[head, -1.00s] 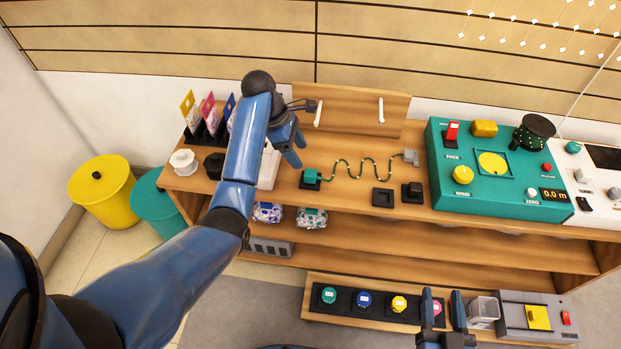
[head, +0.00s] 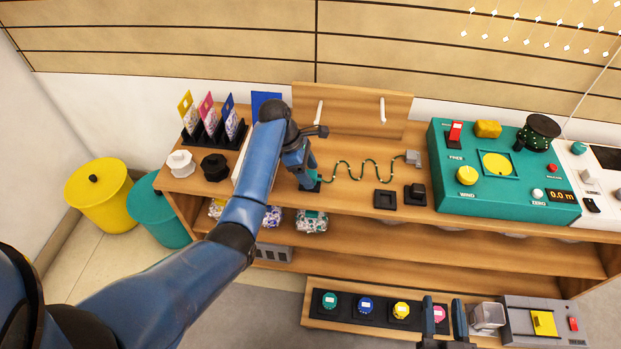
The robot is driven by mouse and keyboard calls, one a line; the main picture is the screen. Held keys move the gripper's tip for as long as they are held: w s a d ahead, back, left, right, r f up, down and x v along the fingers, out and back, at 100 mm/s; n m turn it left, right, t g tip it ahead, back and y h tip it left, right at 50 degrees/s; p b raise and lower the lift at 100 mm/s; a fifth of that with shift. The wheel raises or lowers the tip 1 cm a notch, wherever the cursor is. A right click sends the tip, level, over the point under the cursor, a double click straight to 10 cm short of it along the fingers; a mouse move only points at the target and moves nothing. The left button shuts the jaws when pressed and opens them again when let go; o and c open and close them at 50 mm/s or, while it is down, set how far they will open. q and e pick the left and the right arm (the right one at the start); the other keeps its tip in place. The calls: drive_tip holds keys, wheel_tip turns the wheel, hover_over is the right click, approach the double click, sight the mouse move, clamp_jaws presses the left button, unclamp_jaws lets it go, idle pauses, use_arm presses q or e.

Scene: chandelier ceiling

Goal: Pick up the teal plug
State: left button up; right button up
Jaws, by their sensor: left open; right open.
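The teal plug (head: 317,181) sits in a small black base on the wooden counter, at the left end of a green cord. It is mostly hidden behind my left gripper. My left gripper (head: 306,183) points down right at the plug, with its fingers open. I cannot tell whether the fingers are around the plug or in front of it. My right gripper (head: 442,318) is open and empty, low in the view in front of the bottom shelf.
A teal control box (head: 505,195) stands further right. A card rack (head: 214,133) and white and black pots (head: 181,163) stand left.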

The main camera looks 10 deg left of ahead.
use_arm(q)
drive_tip(key=c, duration=1.1)
drive_tip(key=shift+r, duration=0.15)
wheel_tip(320, 180, up, 20)
drive_tip(key=f+p, duration=0.1)
drive_tip(key=p, duration=1.1)
drive_tip(key=shift+a+f+p, duration=0.2)
drive_tip(key=shift+f+p, duration=1.15)
drive_tip(key=shift+p, duration=0.3)
drive_tip(key=shift+a+f+p, duration=0.15)
drive_tip(key=shift+f+p, duration=1.2)
drive_tip(key=shift+p, duration=0.3)
